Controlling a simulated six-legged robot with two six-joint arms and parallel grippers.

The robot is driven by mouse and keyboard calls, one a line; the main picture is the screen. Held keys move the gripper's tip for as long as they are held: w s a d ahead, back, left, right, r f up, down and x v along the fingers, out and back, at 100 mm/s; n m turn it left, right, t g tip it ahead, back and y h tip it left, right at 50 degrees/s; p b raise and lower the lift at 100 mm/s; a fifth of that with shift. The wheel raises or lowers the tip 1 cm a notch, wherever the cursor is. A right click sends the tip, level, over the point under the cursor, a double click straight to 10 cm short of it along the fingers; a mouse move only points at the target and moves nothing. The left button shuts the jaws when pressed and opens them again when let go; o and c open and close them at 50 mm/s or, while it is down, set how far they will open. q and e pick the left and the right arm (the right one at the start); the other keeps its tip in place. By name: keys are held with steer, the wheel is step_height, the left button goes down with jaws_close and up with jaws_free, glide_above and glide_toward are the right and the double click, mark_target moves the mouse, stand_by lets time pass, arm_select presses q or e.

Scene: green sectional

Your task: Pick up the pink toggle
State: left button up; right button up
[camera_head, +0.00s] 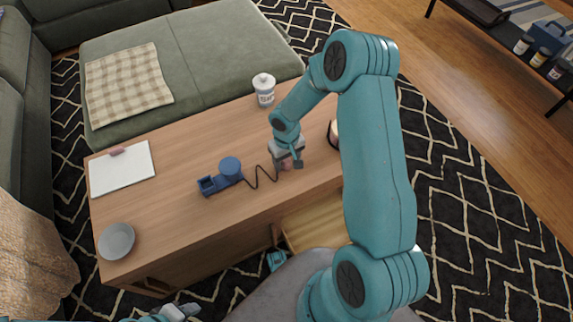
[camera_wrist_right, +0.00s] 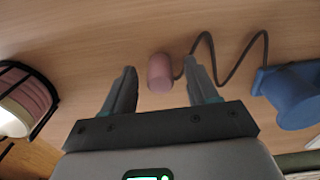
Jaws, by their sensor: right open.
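The pink toggle (camera_wrist_right: 160,72) is a small rounded cylinder at the end of a dark wavy cord on the wooden table. In the head view the toggle (camera_head: 286,165) is mostly hidden by my right gripper (camera_head: 290,163). The cord runs to a blue device (camera_head: 230,168), whose round part also shows in the right wrist view (camera_wrist_right: 292,95). In the right wrist view my right gripper (camera_wrist_right: 162,82) is open, with the toggle appearing between its fingertips. I see no finger clearly touching it.
A black-caged candle holder (camera_wrist_right: 28,100) stands close to the right gripper. A white jar (camera_head: 264,92) stands at the table's back edge. A white board (camera_head: 122,170) and a grey bowl (camera_head: 116,241) lie on the table's left side. A green sofa (camera_head: 200,60) stands behind.

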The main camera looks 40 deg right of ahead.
steer(key=shift+f, duration=0.55)
steer(key=shift+r, duration=0.1)
jaws_close()
